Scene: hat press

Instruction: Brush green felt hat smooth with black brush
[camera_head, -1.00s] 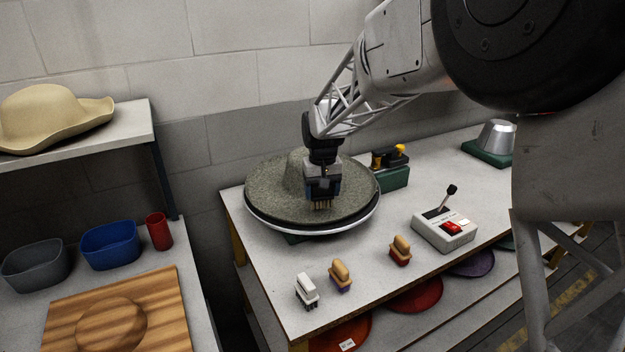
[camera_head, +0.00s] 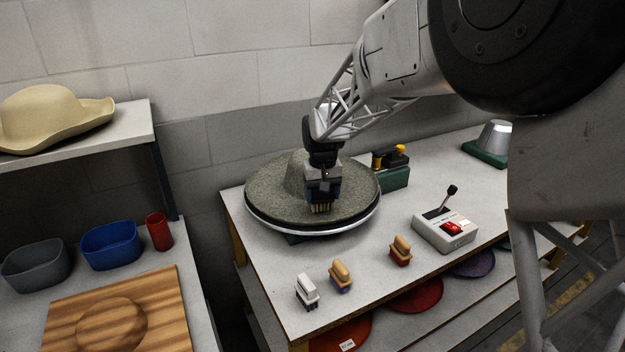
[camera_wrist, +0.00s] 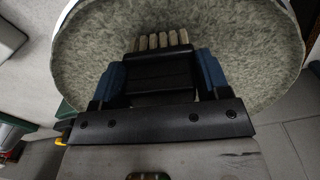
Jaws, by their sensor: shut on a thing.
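The green felt hat (camera_head: 262,198) is a mottled grey-green, with a raised crown and a wide flat brim. It sits on a round turntable with a pale rim (camera_head: 290,231) on the workbench. My gripper (camera_head: 322,190) is over the front right of the brim, shut on the black brush. The brush's pale bristles (camera_head: 321,208) point down at the brim and look to be touching it. In the wrist view the black brush (camera_wrist: 160,72) lies between the blue fingertips, with its bristles against the felt (camera_wrist: 85,50). My gripper hides part of the crown.
A white brush (camera_head: 307,291) and two wooden-handled brushes (camera_head: 341,275) (camera_head: 400,250) stand on the bench front. A control box with lever (camera_head: 443,232) is to the right. A green stand (camera_head: 393,178) with a yellow-handled tool is behind my gripper.

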